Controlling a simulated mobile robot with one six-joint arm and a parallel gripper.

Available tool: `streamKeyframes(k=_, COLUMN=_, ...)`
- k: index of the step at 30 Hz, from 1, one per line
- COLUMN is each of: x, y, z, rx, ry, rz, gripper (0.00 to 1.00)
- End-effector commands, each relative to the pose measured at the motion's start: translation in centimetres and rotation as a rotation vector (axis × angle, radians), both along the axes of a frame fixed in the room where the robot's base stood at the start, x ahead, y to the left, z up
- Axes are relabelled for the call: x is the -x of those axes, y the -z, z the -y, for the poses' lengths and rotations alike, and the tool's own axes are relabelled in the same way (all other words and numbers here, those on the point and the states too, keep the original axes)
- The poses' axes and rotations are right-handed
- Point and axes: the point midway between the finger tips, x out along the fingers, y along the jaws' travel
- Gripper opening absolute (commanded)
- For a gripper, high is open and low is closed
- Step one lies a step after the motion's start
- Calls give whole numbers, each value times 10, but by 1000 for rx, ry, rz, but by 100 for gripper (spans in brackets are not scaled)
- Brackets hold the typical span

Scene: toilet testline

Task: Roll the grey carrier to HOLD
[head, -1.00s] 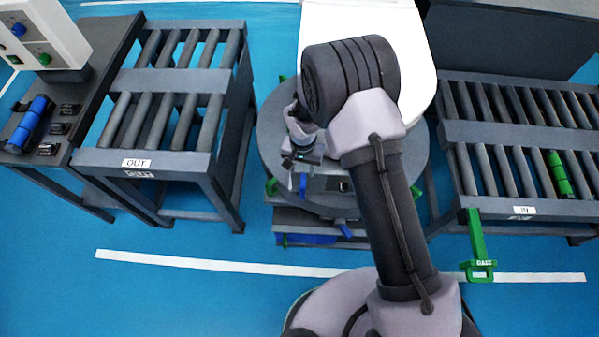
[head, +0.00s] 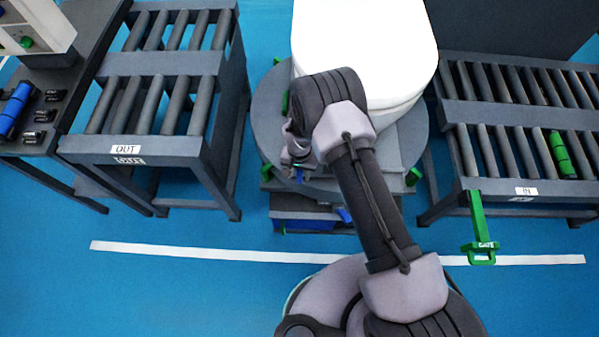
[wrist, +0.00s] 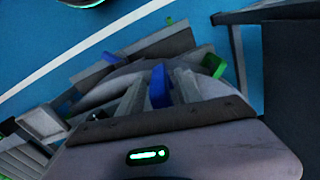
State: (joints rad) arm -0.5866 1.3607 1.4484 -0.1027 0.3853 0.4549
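The grey carrier appears to be the flat grey plate (head: 390,145) under a white toilet (head: 365,50), on a round grey platform (head: 272,120) in the middle of the head view. My arm hides part of it. My gripper (head: 298,172) is low at the platform's front left edge. In the wrist view my gripper's two grey fingers (wrist: 158,92) stand apart. A blue tab (wrist: 158,84) shows between them, closer to the right finger; I cannot tell whether they touch it. No HOLD label can be read.
The OUT roller table (head: 150,105) stands left and the IN roller table (head: 510,120) right. A green GATE handle (head: 479,230) sticks out at the IN table's front. A control bench (head: 45,100) is far left. Blue floor with a white line (head: 200,252) lies in front.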

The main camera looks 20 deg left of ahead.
Motion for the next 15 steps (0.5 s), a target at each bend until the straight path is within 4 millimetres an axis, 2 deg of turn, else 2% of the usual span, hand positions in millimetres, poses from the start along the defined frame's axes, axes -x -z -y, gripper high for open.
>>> streamKeyframes(k=1, x=0, y=0, z=0, rx=0, ry=0, rz=0, gripper=34)
streamKeyframes(k=6, x=0, y=0, z=0, rx=0, ry=0, rz=0, gripper=0)
streamKeyframes(k=15, x=0, y=0, z=0, rx=0, ry=1, rz=-1, gripper=0)
